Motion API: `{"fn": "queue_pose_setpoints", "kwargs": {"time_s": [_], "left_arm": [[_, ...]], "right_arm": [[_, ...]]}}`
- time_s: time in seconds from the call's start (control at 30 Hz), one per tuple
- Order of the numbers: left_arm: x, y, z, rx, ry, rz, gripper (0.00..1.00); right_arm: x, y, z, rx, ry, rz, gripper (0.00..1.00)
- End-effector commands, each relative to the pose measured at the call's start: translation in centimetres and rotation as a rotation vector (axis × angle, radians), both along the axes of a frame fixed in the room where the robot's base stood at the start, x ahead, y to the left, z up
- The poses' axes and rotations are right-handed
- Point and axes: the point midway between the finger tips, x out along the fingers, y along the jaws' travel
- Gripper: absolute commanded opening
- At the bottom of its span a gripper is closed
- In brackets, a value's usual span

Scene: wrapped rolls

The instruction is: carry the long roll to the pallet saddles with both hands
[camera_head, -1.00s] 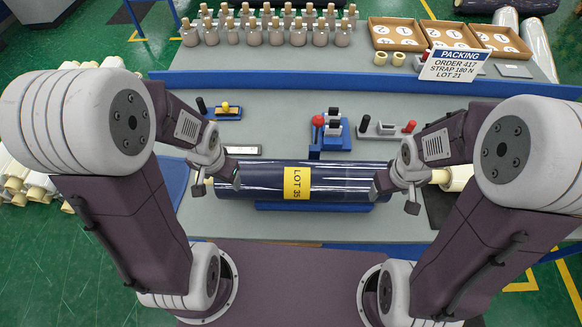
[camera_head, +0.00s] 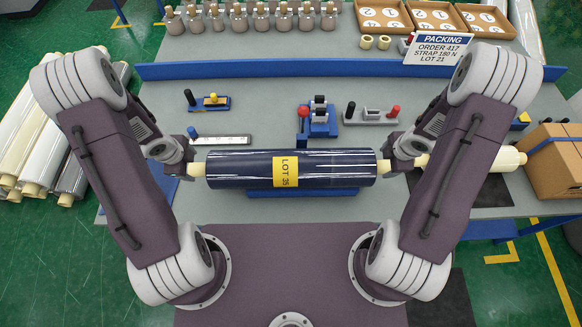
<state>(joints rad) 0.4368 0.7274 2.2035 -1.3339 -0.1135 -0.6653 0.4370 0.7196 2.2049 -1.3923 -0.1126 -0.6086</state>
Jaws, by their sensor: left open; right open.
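The long roll (camera_head: 235,170) is dark blue and glossy, with a yellow LOT 35 label (camera_head: 287,172) and pale core stubs at both ends. It lies level across a blue cradle (camera_head: 300,193) on the grey table. My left gripper (camera_head: 190,170) is open at the roll's left core end. My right gripper (camera_head: 391,167) is open at the right core end. The arm links partly hide both grippers, and I cannot tell whether the fingers touch the cores. No pallet saddles are in view.
Small tools on stands (camera_head: 318,118) and a flat steel rule (camera_head: 222,141) lie behind the roll. A blue rail (camera_head: 270,70) crosses the table, with bottles and trays beyond. A pale roll (camera_head: 500,160) and cardboard box (camera_head: 556,165) are at right; wrapped rolls (camera_head: 30,150) lie at far left.

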Motion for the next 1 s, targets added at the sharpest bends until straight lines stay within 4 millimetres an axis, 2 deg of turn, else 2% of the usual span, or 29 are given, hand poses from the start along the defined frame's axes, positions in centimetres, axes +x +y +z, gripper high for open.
{"fn": "queue_pose_setpoints", "kwargs": {"time_s": [0.27,0.4,0.7,0.83,1.0], "left_arm": [[0.2,-0.1,-1.0,-0.003,0.002,0.003,0.71],[0.6,-0.1,-2.4,-0.002,0.002,0.006,0.71],[1.9,0.0,-7.2,-0.001,0.001,0.005,0.71],[2.2,0.0,-8.3,-0.001,0.001,0.004,0.71],[2.4,0.0,-8.7,0.0,-0.001,0.004,0.71]], "right_arm": [[0.2,0.1,-1.0,0.003,0.002,-0.004,0.71],[0.6,0.1,-2.4,0.002,0.002,-0.007,0.71],[1.9,0.0,-7.2,0.001,0.001,-0.005,0.71],[2.2,0.0,-8.3,0.001,0.001,-0.004,0.71],[2.4,0.0,-8.7,0.0,0.0,-0.004,0.71]]}}
